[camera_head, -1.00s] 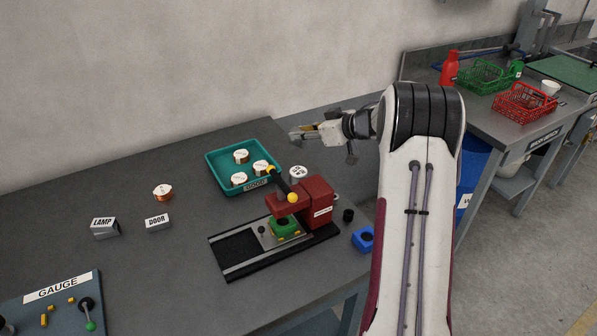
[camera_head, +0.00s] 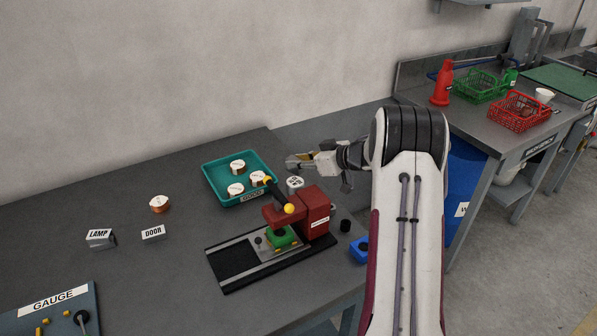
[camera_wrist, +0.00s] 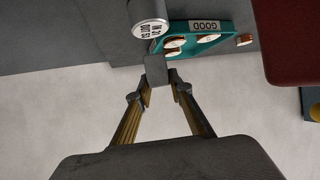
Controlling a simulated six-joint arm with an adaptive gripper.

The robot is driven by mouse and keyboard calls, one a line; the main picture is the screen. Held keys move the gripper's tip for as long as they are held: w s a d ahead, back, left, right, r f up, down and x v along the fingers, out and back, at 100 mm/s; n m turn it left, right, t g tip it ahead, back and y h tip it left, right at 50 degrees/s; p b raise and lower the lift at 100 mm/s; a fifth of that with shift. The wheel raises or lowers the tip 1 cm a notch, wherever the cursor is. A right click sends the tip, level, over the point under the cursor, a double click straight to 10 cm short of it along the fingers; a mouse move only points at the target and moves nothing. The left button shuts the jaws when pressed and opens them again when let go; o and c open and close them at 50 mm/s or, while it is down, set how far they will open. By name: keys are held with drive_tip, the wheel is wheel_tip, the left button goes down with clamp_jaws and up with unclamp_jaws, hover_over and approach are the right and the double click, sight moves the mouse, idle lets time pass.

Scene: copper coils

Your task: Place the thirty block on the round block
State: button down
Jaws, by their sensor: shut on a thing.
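My gripper (camera_head: 297,162) is shut on a small grey block, which shows between the fingertips (camera_wrist: 162,92) in the wrist view. I take this held block (camera_wrist: 157,70) to be the thirty block; its label is not readable.
The teal GOOD tray (camera_head: 214,184) holds several copper coils. A red press (camera_head: 310,212) with a black lever stands in front of the round block. LAMP (camera_head: 100,238) and DOOR (camera_head: 153,233) blocks and a lone coil (camera_head: 159,204) are at left. A blue piece (camera_head: 359,250) lies at right.

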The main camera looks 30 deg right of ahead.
sight(302, 170)
drive_tip(key=shift+r, duration=0.1)
drive_tip(key=shift+f, duration=1.9)
drive_tip(key=shift+f, duration=0.15)
drive_tip(key=c, duration=1.8)
unclamp_jaws()
drive_tip(key=shift+s+d+r, duration=0.25)
drive_tip(key=shift+s+r, duration=0.1)
drive_tip(key=shift+s, duration=0.05)
drive_tip(key=v, duration=1.1)
drive_tip(key=shift+s+a, duration=0.1)
